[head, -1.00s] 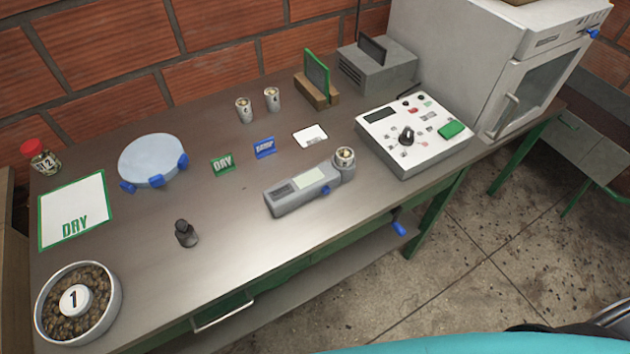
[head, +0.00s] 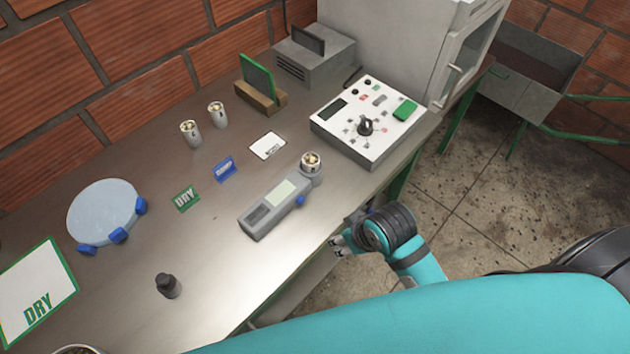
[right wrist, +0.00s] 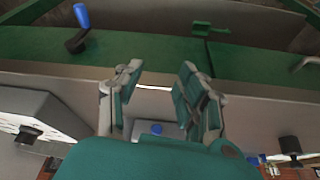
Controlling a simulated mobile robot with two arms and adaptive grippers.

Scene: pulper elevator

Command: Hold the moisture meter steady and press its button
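The moisture meter (head: 275,206) is a grey handheld device lying on the table, with a pale screen. A round cup of grains (head: 311,166) sits at its far end, and a blue button (head: 300,201) is on its near side. My right gripper (head: 340,240) is at the table's front edge, to the right of the meter and apart from it. In the right wrist view its two fingers (right wrist: 158,84) are spread with nothing between them. A blue spot, likely the button (right wrist: 157,128), shows beyond them, partly hidden by the gripper body. My left gripper is not in view.
A white control box (head: 367,122) with a knob and green pad stands beyond the meter. A blue-handled lever (right wrist: 82,18) shows below the edge.

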